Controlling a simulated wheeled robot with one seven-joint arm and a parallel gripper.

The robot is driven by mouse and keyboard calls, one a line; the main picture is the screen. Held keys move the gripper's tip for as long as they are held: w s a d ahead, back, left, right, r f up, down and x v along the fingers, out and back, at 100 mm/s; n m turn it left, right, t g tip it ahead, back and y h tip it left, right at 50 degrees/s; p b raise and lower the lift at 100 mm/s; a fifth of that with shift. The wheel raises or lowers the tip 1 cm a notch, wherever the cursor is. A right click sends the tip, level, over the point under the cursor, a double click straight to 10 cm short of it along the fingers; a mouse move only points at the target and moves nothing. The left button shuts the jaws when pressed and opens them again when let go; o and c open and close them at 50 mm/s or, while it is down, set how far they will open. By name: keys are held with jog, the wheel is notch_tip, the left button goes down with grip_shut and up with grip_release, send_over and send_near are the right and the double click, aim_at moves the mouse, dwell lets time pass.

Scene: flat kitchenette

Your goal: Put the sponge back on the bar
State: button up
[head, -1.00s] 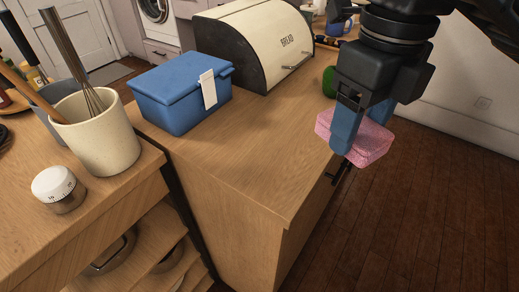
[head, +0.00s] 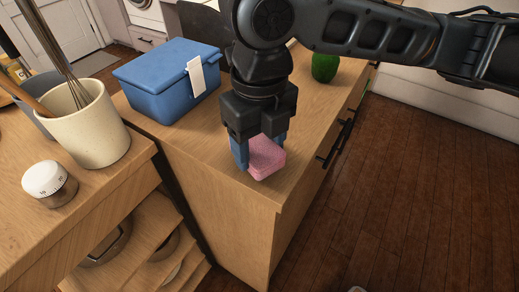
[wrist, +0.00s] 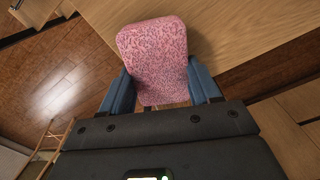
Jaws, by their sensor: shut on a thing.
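A pink sponge (head: 266,158) is between the two blue fingers of my gripper (head: 262,150), which is shut on it. The sponge is over the wooden counter (head: 205,160), near its front corner. I cannot tell whether it touches the top. In the wrist view the sponge (wrist: 153,60) sticks out past the fingers of my gripper (wrist: 160,95), over the counter's edge. Dark bar handles (head: 336,140) show on the cabinet's right face. I cannot tell whether one of them is the bar of the task.
A blue lidded box (head: 168,80) stands on the counter behind my gripper. A green object (head: 325,67) is farther back. At left, a cream crock (head: 93,128) with utensils and a white timer (head: 48,181) stand on another counter. Open wooden floor (head: 420,190) lies at right.

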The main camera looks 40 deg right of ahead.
aim_at(259, 148)
jog(key=shift+f, duration=0.95)
jog(key=shift+f, duration=0.25)
jog(key=o, duration=1)
jog(key=shift+r, duration=0.1)
jog(key=shift+r, duration=0.1)
notch_tip(259, 148, up, 12)
jog(key=shift+r+p, duration=0.1)
jog(key=shift+p, duration=0.4)
